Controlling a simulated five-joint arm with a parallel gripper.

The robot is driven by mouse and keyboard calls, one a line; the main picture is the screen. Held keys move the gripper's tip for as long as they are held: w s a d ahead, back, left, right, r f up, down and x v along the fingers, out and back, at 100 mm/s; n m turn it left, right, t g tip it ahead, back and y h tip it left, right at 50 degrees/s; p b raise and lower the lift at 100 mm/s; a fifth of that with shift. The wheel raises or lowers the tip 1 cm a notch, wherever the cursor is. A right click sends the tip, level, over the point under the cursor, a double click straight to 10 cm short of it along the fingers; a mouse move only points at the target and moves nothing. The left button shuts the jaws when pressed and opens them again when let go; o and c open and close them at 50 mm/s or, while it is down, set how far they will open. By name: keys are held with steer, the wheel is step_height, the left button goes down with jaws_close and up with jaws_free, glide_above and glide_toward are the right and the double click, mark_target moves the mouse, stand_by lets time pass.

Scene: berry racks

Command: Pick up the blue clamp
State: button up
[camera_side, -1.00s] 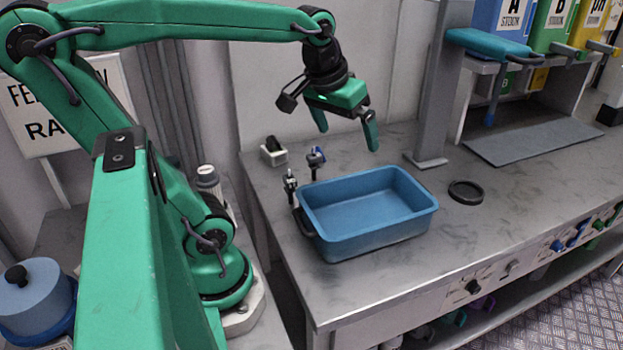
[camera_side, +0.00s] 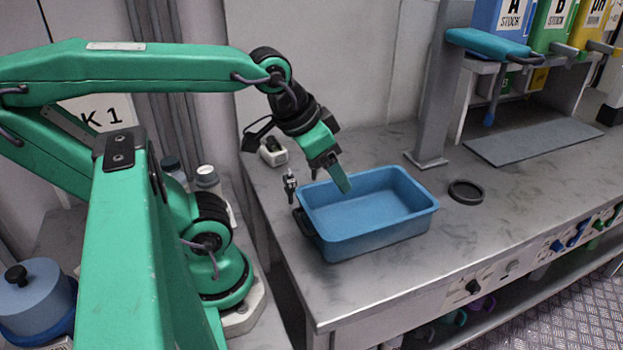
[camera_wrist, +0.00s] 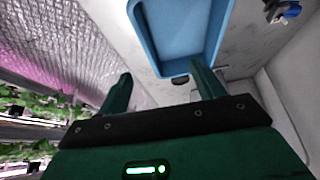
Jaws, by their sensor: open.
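The blue clamp (camera_wrist: 288,12) shows at the top right edge of the wrist view, partly cut off, right of the tub. In the side view it cannot be seen; my gripper covers that spot. My gripper (camera_side: 335,178) is tilted in the side view, its visible finger pointing down over the far left part of the blue tub (camera_side: 420,220). In the wrist view my gripper (camera_wrist: 162,76) has its two green fingers spread, with nothing between them. The clamp is apart from the fingers.
A dark clamp (camera_side: 290,186) stands left of the tub. A small white holder (camera_side: 273,153) sits behind it. A black ring (camera_side: 466,192) lies right of the tub, and a grey post (camera_side: 438,100) stands behind. The bench front right is clear.

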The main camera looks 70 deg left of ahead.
steer(key=w+a+m+g+y, duration=0.1)
steer(key=w+a+g, duration=0.1)
steer(key=w+a, duration=0.5)
steer(key=w+a+g, duration=0.1)
steer(key=w+a, duration=0.4)
steer(key=a, duration=0.4)
steer(key=a+f+g, duration=0.1)
steer(key=a+f, duration=0.2)
steer(key=a, duration=0.3)
steer(key=a+f, duration=0.3)
steer(key=a, duration=0.2)
steer(key=a+f+m+g+h, duration=0.1)
steer(key=a+f, duration=0.3)
steer(key=a, duration=0.2)
steer(key=shift+w+a+f+g, duration=0.1)
steer(key=shift+w+a+g, duration=0.2)
steer(key=shift+w+a, duration=0.05)
steer(key=shift+a+f, duration=0.1)
steer(key=shift+a, duration=0.05)
steer(key=shift+f, duration=1.3)
steer(key=shift+f, duration=0.1)
